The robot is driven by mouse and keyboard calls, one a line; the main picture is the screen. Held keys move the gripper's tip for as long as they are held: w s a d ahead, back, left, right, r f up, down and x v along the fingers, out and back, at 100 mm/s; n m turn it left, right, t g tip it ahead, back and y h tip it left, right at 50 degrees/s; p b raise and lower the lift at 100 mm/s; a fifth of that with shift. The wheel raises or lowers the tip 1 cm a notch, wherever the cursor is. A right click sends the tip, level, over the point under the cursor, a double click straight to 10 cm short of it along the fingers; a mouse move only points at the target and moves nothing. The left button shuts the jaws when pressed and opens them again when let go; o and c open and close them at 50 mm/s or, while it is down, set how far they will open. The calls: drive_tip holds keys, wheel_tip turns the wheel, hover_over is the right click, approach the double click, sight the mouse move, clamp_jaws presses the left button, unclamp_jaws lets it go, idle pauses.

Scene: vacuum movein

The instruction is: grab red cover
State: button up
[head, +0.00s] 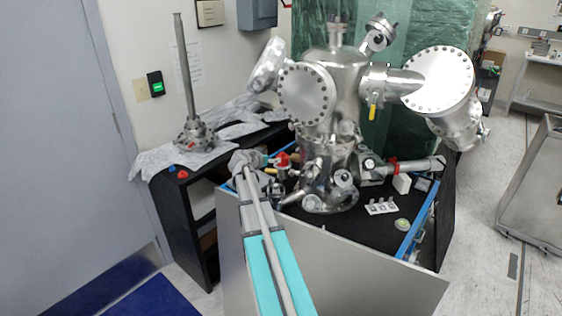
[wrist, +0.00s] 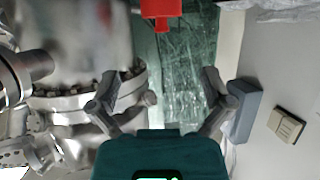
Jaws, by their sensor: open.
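A red cover (head: 282,159) shows in the head view among the metal fittings at the left of the steel chamber. It also shows cut off at the top edge of the wrist view (wrist: 160,8), with a narrower stub on its lower side. My gripper (wrist: 160,78) is open and empty, its two fingers spread wide. The red cover lies beyond the fingertips and roughly centred between them, apart from both. In the head view my gripper (head: 262,160) is just left of the red cover. Its fingers are small and hard to make out there.
The steel vacuum chamber (head: 330,150) with several flanges stands close right of my gripper. Another red part (head: 391,167) is on a right-hand tube. A black table (head: 170,205) at left holds a small red cap (head: 182,174), a blue cap (head: 171,169) and a tall metal rod (head: 184,70).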

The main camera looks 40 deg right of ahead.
sight(282, 156)
drive_tip(key=b+x, duration=0.2)
drive_tip(key=x, duration=0.5)
drive_tip(key=shift+f+b, duration=0.15)
drive_tip(key=shift+b, duration=0.15)
drive_tip(key=shift+w+d+f, duration=0.15)
drive_tip(key=shift+d, duration=0.35)
drive_tip(key=shift+f+b+x, duration=0.15)
drive_tip(key=shift+b+x, duration=0.45)
drive_tip(key=shift+x, duration=0.35)
drive_tip(key=shift+f+b+x, duration=0.15)
drive_tip(key=shift+b+x, duration=0.45)
drive_tip(key=shift+x, duration=0.35)
drive_tip(key=shift+w+d+f, duration=0.15)
drive_tip(key=shift+d+f, duration=0.05)
drive_tip(key=shift+d, duration=0.3)
drive_tip(key=c, duration=0.8)
